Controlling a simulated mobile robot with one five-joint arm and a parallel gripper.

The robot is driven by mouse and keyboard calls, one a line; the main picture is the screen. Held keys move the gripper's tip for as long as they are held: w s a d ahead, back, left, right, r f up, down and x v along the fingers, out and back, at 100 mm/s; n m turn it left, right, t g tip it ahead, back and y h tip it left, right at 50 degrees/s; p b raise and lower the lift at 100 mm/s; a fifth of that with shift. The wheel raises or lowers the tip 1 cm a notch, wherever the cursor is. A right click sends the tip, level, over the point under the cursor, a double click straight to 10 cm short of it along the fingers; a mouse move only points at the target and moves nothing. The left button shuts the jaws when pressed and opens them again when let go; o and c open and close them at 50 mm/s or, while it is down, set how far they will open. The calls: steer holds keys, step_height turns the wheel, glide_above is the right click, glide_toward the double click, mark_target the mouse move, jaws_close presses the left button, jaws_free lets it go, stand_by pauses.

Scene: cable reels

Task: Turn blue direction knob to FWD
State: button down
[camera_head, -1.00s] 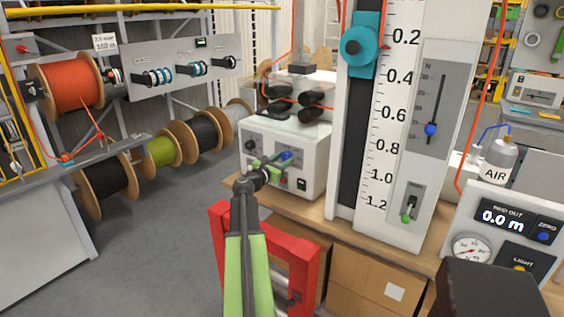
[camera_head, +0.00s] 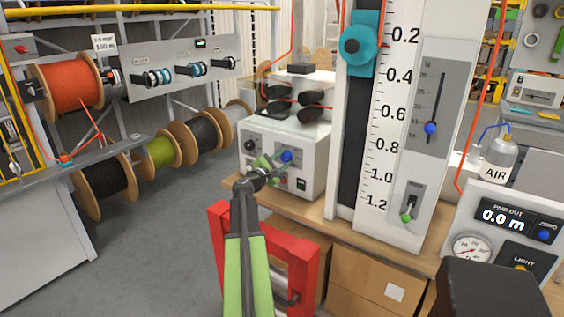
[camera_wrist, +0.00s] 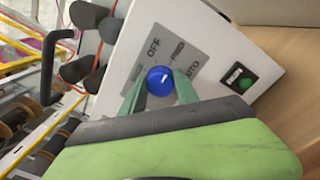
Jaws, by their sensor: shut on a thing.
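The blue direction knob (camera_head: 287,156) is on the front of the white control box (camera_head: 310,160). In the wrist view the knob (camera_wrist: 160,81) has a short white pointer mark slanting up and right, towards the middle label. The printed labels (camera_wrist: 165,55) around it read OFF, what looks like FWD, and AUTO. My gripper (camera_wrist: 160,86) has one green finger on each side of the knob and is shut on it. In the head view my gripper (camera_head: 274,163) reaches the box front from below.
A green button (camera_wrist: 245,83) sits on the same panel. A tall white scale column (camera_head: 385,130) stands close on the right. Cable reels (camera_head: 205,135) stand at the left.

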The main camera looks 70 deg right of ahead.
steer(key=shift+w+d+m, duration=0.1)
steer(key=shift+w+m, duration=0.2)
steer(key=shift+m, duration=0.1)
steer(key=c, duration=0.9)
jaws_free()
steer(key=shift+s, duration=0.1)
steer(key=v, duration=1.7)
steer(key=shift+a, duration=0.2)
steer(key=shift+f, duration=0.1)
